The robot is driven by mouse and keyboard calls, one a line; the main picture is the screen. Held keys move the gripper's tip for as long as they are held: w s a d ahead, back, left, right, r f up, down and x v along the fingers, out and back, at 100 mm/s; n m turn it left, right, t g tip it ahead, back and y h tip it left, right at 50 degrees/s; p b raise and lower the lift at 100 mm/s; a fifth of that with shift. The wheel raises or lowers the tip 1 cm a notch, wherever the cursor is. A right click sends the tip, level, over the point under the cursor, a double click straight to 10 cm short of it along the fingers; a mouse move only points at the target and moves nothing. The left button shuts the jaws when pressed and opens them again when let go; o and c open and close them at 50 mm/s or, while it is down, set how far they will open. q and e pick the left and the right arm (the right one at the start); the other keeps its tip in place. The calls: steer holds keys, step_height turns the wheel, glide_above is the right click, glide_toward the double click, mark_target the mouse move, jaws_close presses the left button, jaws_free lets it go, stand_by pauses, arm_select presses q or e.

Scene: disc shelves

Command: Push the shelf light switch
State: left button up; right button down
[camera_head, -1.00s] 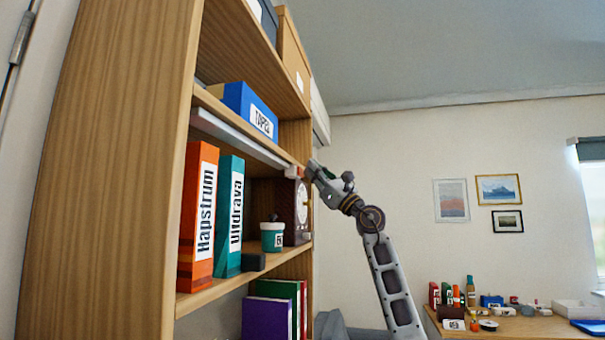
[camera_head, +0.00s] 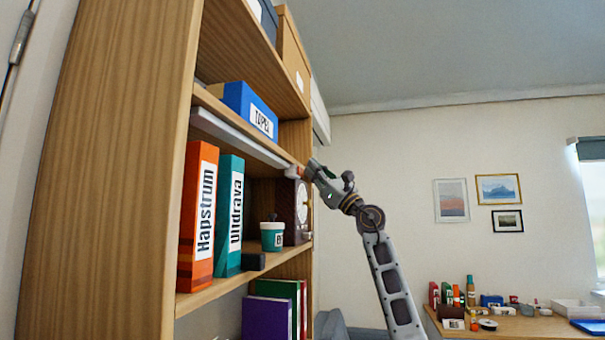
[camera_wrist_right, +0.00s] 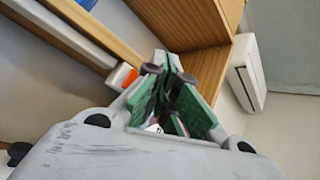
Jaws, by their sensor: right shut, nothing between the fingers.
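A long grey-white shelf light (camera_head: 240,136) runs under the upper shelf board of the wooden bookcase. In the right wrist view the green-padded fingers (camera_wrist_right: 170,80) lie just right of the switch. I cannot tell whether they touch it. My left gripper is not in view.
Below the light stand an orange binder (camera_head: 198,215), a teal binder (camera_head: 229,215), a teal cup (camera_head: 272,236) and a dark clock (camera_head: 297,212). A blue box (camera_head: 247,109) is on the board above. Open room lies right of the bookcase.

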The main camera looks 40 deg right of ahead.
steer(key=shift+w+a+p, duration=0.3)
steer(key=shift+w, duration=0.05)
steer(key=shift+s+d, duration=0.35)
steer(key=shift+s, duration=0.05)
stand_by(1.0)
steer(key=shift+s+d+b, duration=0.45)
steer(key=shift+s+d, duration=0.45)
steer(key=shift+s, duration=0.25)
steer(key=shift+s+d+b, duration=0.4)
steer(key=shift+s+d, duration=0.45)
steer(key=shift+s, duration=0.25)
